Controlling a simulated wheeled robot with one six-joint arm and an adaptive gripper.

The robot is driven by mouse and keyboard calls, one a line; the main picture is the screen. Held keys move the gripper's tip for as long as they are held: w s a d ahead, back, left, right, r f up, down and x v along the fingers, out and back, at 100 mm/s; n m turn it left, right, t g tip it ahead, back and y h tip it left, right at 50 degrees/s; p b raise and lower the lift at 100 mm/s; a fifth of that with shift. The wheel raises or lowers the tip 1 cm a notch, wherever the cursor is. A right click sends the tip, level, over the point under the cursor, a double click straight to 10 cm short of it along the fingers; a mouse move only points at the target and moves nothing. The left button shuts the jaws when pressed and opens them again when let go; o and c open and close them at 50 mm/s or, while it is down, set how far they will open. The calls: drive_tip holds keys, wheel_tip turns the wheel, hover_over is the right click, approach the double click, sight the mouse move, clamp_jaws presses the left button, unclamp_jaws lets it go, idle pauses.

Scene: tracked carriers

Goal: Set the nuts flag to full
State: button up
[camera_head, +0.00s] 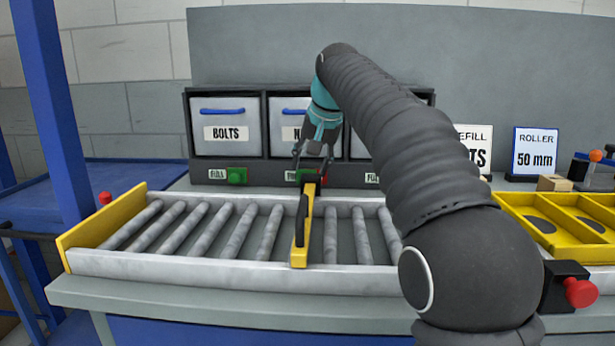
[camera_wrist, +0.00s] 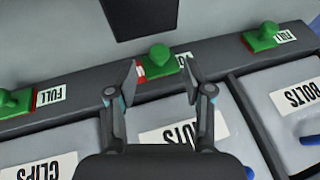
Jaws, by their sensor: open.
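The nuts flag is a green knob (camera_wrist: 160,55) on the dark rail along the front of the bins. A red patch (camera_wrist: 141,70) shows at its left in the wrist view, and a partly covered white label at its right. My gripper (camera_wrist: 158,80) is open and empty, its fingers on either side of the knob's position; I cannot tell whether they touch it. In the head view my gripper (camera_head: 311,163) points down at the nuts bin (camera_head: 285,137), hiding much of its flag and name label.
The bolts bin (camera_head: 226,143) and clips bin (camera_wrist: 45,165) flank it, with green flags (camera_wrist: 262,36) and (camera_wrist: 15,101). A roller conveyor (camera_head: 195,268) lies in front, crossed by a yellow-black bar (camera_head: 302,235) below my gripper. Yellow trays (camera_head: 560,222) stand right.

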drive_tip(key=shift+x, duration=1.95)
drive_tip(key=shift+c, duration=0.2)
drive_tip(key=shift+d, duration=0.1)
clamp_jaws()
